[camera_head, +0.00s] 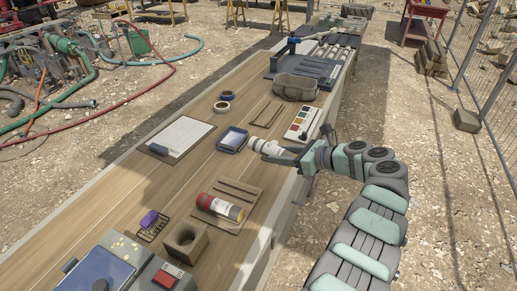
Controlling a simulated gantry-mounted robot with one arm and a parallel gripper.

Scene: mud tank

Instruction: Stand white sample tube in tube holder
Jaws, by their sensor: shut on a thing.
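The white sample tube (263,145) is in my gripper (284,152), lying roughly level with its end pointing left, near the right end of a small blue tray (222,148). My gripper is shut on it at the right side of the bench. I cannot tell if the tube touches the bench or is lifted. A square brown block with a round hole in its top (183,251), which looks like the tube holder, stands at the near part of the bench. Its hole looks empty.
A red and white cylinder (220,207) lies on a wooden rack between tube and holder. A purple sponge on a wire rack (150,220), a clipboard (182,138), tape rolls (222,106), a colour chart (302,124) and a grey basin (295,88) are around. Bare planks lie left of centre.

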